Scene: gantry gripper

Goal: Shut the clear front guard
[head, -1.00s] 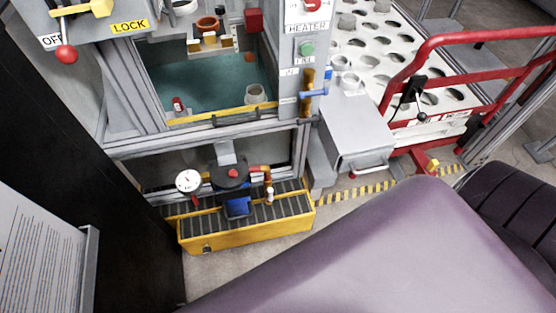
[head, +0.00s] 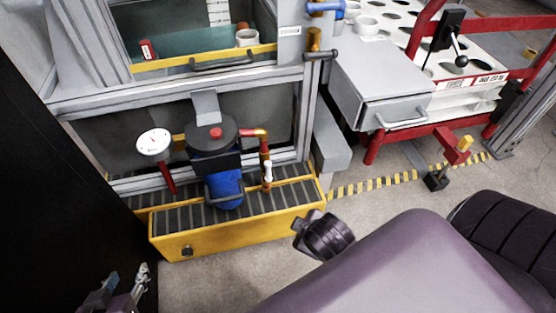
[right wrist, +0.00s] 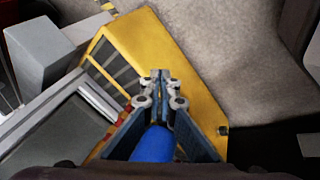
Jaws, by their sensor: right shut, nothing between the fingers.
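The clear front guard is hard to make out. A yellow-edged rail (head: 160,66) with a dark bar handle (head: 225,63) crosses the bottom of the tank window in the head view; I cannot tell whether it belongs to the guard. The guard's upper part is out of frame. My left gripper (head: 126,279) is at the bottom left edge of the head view, its fingers apart and empty, well below the handle. My right gripper (right wrist: 160,76) is shut and empty in the right wrist view, above the yellow drip tray (right wrist: 165,50).
A blue pump (head: 212,165) with a gauge (head: 154,143) and pipes stands on the yellow tray (head: 238,232). A grey drawer box (head: 385,85) and red rails (head: 425,28) are at the right. A dark panel (head: 45,190) lies left. Floor shows before the tray.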

